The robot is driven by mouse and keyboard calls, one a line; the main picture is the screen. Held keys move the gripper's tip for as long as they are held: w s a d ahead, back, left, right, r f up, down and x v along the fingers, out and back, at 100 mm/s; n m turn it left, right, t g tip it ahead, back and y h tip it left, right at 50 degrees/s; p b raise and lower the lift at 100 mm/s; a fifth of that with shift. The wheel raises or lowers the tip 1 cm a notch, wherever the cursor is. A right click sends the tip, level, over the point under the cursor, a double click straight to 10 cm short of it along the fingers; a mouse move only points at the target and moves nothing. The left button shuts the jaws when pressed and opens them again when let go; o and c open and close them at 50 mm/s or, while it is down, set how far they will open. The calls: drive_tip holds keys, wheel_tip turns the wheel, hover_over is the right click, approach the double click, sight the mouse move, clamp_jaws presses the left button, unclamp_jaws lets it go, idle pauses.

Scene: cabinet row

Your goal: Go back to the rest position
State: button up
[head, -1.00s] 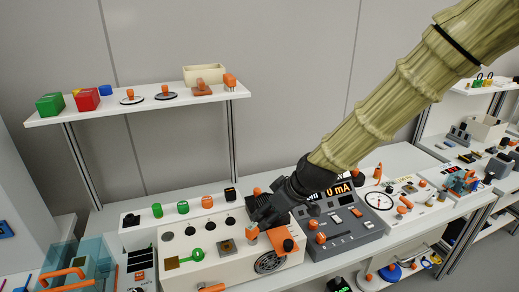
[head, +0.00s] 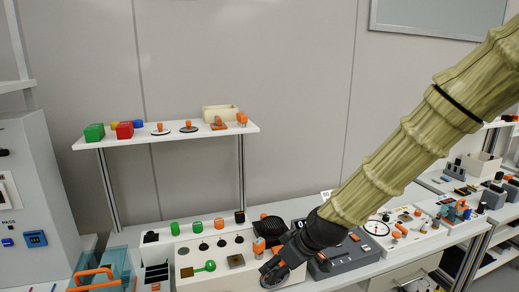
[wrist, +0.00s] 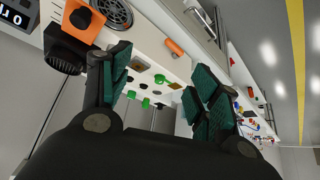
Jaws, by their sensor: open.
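My gripper (head: 274,268) hangs at the end of my arm, in front of the white panel box (head: 215,265) in the head view. In the wrist view my gripper (wrist: 160,82) has its two green-padded fingers spread, with nothing held between them. The panel box with its green and black knobs shows beyond the fingers in that view. The gripper and wrist hide part of the panel box and of the grey console (head: 350,255). I cannot tell whether the fingers touch anything.
A raised white shelf (head: 165,137) holds green and red blocks (head: 124,131), orange-knobbed pieces and a beige bin (head: 220,113). A teal clear box with an orange handle (head: 92,275) stands at lower left. A grey cabinet (head: 35,190) is at far left. The wall above is clear.

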drive_tip(key=s+d+f+m+g+h, duration=0.1)
drive_tip(key=s+d+f+m, duration=0.2)
drive_tip(key=f, duration=0.5)
drive_tip(key=s+d+f+m+h, duration=0.1)
drive_tip(key=s+d+f, duration=0.2)
drive_tip(key=s+f, duration=0.35)
drive_tip(key=s+d+f+m+g, duration=0.1)
drive_tip(key=s+d+f, duration=0.15)
drive_tip(key=f, duration=0.75)
drive_tip(key=s+d+f+m+h, duration=0.1)
drive_tip(key=s+d+f, duration=0.2)
drive_tip(key=s, duration=0.4)
drive_tip(key=s+d+f+m+g, duration=0.1)
drive_tip(key=s+d+f+m, duration=0.1)
drive_tip(key=s+f, duration=0.4)
drive_tip(key=s+d+f+m+g+h, duration=0.1)
drive_tip(key=s+d+f, duration=0.3)
drive_tip(key=s, duration=0.4)
drive_tip(key=shift+s+f+m+h, duration=0.3)
drive_tip(key=shift+f+m, duration=0.1)
drive_tip(key=shift+f, duration=0.15)
